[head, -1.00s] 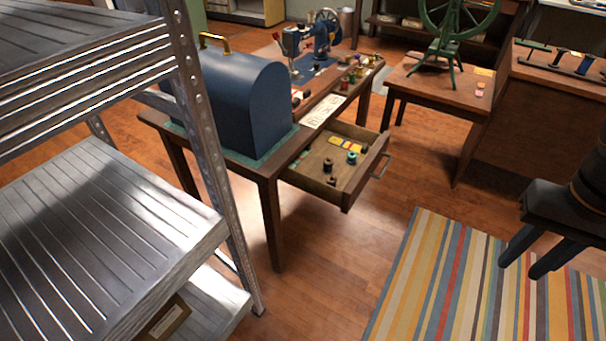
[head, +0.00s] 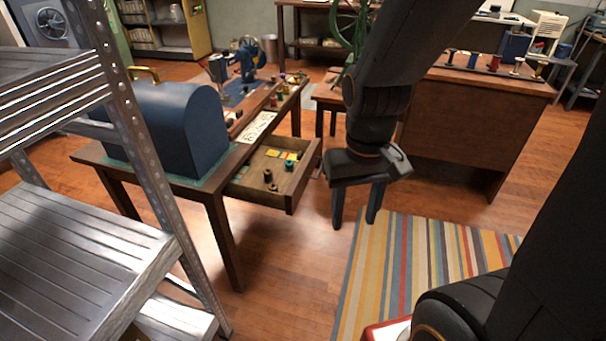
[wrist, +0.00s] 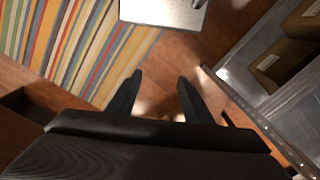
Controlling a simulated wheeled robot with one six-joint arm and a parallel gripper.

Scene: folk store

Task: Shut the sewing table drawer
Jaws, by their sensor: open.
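The sewing table (head: 225,195) stands left of centre in the head view. Its drawer (head: 292,190) is pulled out toward the right, with dark spools, a teal spool and a colourful card inside. The drawer handle shows at its right face, close to my gripper (head: 355,207). My gripper points down, open and empty, to the right of the drawer front. I cannot tell whether it touches the handle. In the wrist view my open fingers (wrist: 157,95) have floor between them; I cannot identify the drawer there.
A blue domed case (head: 170,125) and a blue sewing machine (head: 238,72) stand on the table. A metal shelf (head: 80,230) fills the left. A striped rug (head: 400,265) lies below my arm. A wooden counter (head: 450,125) stands behind it. Bare floor lies in front of the table.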

